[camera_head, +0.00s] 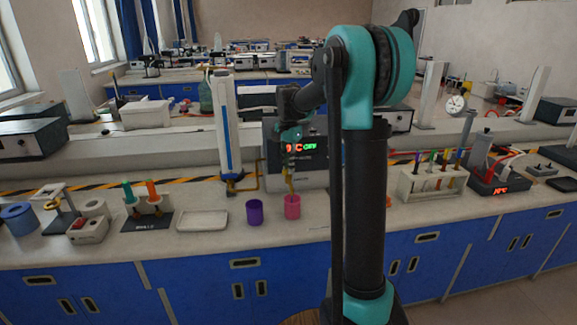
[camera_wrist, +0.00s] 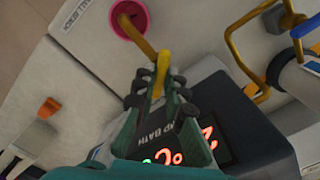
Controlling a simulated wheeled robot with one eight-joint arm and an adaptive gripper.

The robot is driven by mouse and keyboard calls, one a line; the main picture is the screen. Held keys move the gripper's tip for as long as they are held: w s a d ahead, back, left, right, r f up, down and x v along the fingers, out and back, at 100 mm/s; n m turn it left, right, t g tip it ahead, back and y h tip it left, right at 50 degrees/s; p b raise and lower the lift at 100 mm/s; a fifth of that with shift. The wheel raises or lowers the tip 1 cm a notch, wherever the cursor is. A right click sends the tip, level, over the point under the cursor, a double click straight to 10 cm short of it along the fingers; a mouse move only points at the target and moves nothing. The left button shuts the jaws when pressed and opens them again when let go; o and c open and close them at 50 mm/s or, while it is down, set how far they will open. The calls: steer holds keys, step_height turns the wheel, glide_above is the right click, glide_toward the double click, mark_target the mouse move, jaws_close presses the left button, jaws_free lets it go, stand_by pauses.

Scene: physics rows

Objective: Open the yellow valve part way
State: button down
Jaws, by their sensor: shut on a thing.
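The yellow valve handle (camera_wrist: 161,68) shows between the fingertips of my gripper (camera_wrist: 158,86) in the wrist view, and the gripper is shut on it. A brass-coloured spout (camera_wrist: 139,36) runs from beside the handle to the pink cup (camera_wrist: 129,20). In the head view, my gripper (camera_head: 290,158) points down in front of the grey bath unit (camera_head: 312,176) with a lit display. The spout (camera_head: 289,184) ends at the mouth of the pink cup (camera_head: 292,208). The fingers and arm hide much of the valve, so how far it is turned cannot be told.
A purple cup (camera_head: 254,212) stands left of the pink one. A tall white column (camera_head: 226,125) with brass piping (camera_head: 248,186) stands close on the left. A white tray (camera_head: 203,220) lies further left. A tube rack (camera_head: 431,184) stands to the right.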

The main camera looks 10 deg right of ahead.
steer(key=shift+n, duration=0.6)
steer(key=c, duration=1.6)
jaws_free()
step_height(320, 180, up, 12)
steer(key=shift+r, duration=0.1)
